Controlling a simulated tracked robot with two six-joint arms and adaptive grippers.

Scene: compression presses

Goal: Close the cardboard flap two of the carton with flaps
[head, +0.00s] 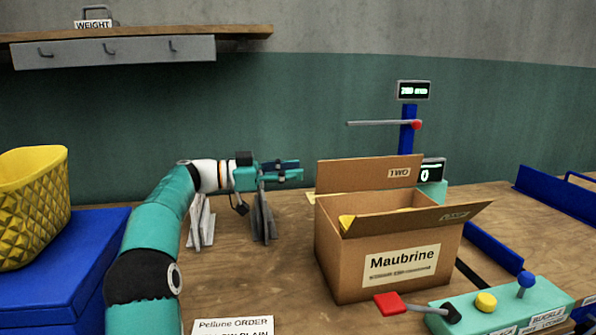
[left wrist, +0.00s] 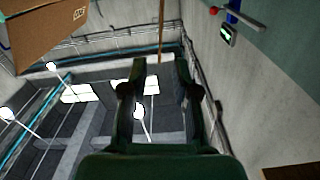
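The carton (head: 330,262), marked "Maubrine", stands open on the table. Its flap two (head: 345,174), labelled "TWO", stands raised along the back. A front flap (head: 400,221) leans outward; its label is hard to read. My left gripper (head: 298,171) is level with the top of flap two, just left of it and apart from it. In the left wrist view its fingers (left wrist: 160,80) are spread and empty. A thin brown edge (left wrist: 161,30), apparently flap two seen edge-on, lies beyond the gap between them. A labelled cardboard panel (left wrist: 40,32) shows at upper left. My right gripper is out of view.
A blue post (head: 408,135) with a display and rod stands behind the carton. A control panel (head: 500,308) with knobs is at front right. Grey upright envelopes (head: 264,222) stand below my left gripper. A yellow basket (head: 35,205) sits on a blue box (head: 60,262) at left.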

